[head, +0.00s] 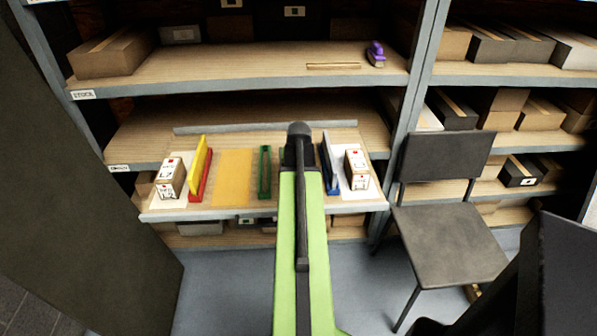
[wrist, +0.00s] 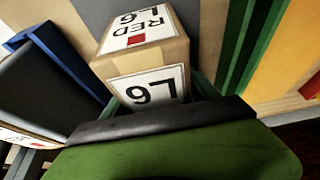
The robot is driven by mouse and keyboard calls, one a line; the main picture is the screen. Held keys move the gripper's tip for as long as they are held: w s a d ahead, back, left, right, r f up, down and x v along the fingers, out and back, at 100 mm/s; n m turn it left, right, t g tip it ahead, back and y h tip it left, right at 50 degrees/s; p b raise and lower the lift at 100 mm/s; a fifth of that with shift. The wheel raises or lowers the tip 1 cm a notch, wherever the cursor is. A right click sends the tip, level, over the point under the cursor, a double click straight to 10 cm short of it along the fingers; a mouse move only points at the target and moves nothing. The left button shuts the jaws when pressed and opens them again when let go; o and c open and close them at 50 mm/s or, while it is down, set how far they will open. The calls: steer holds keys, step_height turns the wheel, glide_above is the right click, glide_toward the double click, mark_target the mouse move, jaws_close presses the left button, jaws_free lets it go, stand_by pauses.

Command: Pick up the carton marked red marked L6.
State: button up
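In the head view my gripper (head: 299,150) is over the panel between the green and blue dividers, and my arm hides this carton. In the wrist view dark green parts, seemingly my gripper's fingers, show at both sides of the carton's lower end. Most of them is hidden behind my gripper's dark body. I cannot tell whether they touch the carton.
The panel (head: 222,214) carries another labelled carton at left (head: 171,177) and one at right (head: 357,168). Upright dividers stand between: yellow (head: 199,160), red, green (head: 265,170) and blue (head: 327,168). An orange mat (head: 234,178) is bare. A chair (head: 450,240) stands at right.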

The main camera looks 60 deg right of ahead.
jaws_close()
stand_by(0.4)
step_height(320, 180, up, 11)
steer(key=p, duration=1)
steer(key=shift+f+p, duration=0.1)
steer(key=shift+p, duration=0.3)
